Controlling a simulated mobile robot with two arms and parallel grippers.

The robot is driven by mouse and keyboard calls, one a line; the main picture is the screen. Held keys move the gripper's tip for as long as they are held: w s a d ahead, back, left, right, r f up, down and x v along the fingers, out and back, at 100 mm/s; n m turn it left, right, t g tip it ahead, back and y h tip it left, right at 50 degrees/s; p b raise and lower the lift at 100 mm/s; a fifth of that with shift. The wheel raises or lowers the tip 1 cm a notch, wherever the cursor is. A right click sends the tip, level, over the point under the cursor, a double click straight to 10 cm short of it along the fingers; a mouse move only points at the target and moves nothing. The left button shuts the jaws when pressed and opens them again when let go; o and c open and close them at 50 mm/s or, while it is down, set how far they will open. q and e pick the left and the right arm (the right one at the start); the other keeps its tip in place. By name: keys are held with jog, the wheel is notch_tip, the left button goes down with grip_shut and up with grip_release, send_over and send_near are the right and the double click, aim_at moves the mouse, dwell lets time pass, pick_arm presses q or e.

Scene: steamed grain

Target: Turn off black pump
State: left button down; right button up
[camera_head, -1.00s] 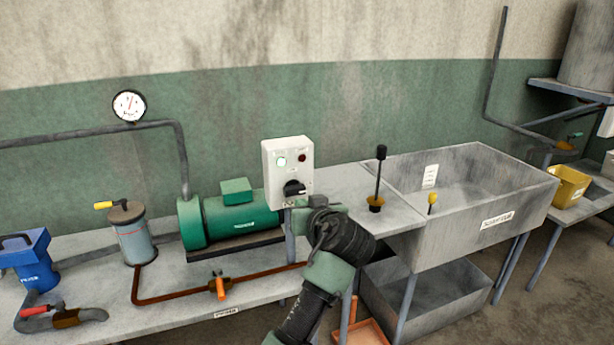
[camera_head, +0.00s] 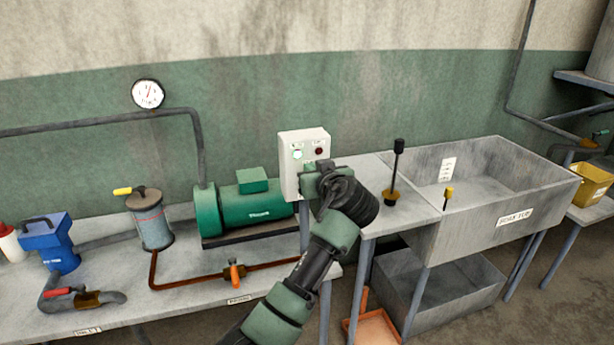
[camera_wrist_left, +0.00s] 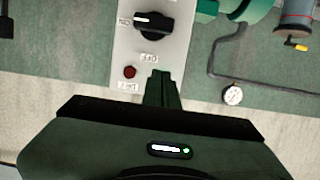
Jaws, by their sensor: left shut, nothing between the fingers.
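A white control box (camera_head: 290,170) stands on a post at the bench's right end. A pale green-lit lamp (camera_head: 297,155) and a dark red one (camera_head: 319,152) sit on its face. In the left wrist view the box's black rotary knob (camera_wrist_left: 152,25) has its white mark toward the ON label, with OFF beside it. My left gripper (camera_wrist_left: 161,76) is shut and empty, close to the box face and apart from the knob. In the head view the left gripper (camera_head: 311,182) hides the knob. A green motor-like pump (camera_head: 245,210) lies left of the box; no black pump is visible.
A pressure gauge (camera_head: 148,94) is on the wall pipe. A grey canister (camera_head: 150,220), a blue unit (camera_head: 48,243) and an orange-handled valve (camera_head: 234,272) are on the bench. A concrete tub (camera_head: 505,200) stands right, beside a black-knobbed rod (camera_head: 396,170).

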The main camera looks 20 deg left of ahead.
pick_arm(q)
jog(key=p+x, duration=0.1)
jog(key=x, duration=0.3)
jog(key=shift+r, duration=0.15)
notch_tip(320, 180, down, 3)
jog(key=shift+r+p, duration=0.1)
jog(key=shift+p, duration=0.25)
jog(key=shift+s+d+f, duration=0.1)
jog(key=shift+f, duration=0.65)
